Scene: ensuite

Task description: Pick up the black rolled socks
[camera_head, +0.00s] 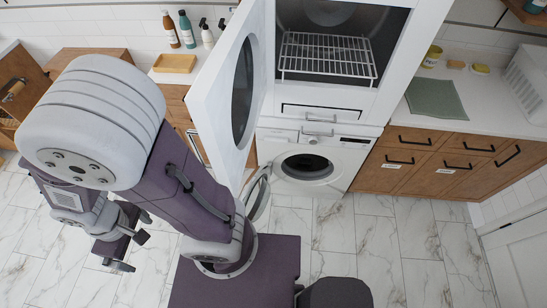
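I cannot see any black rolled socks in this view. The lower washing machine (340,143) has its round door (258,197) swung open to the left. Its drum opening (307,166) is dark, and I cannot make out anything inside. My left gripper (133,252) hangs over the floor at the lower left, well away from the machines. Its fingers look apart, with nothing visible between them. My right gripper is not in view.
The upper machine's large white door (222,95) stands open to the left, and a wire rack (327,57) shows inside. A counter with a green cloth (436,98) stands over wooden cabinets (425,162) at the right. The marble floor (385,235) in front is clear.

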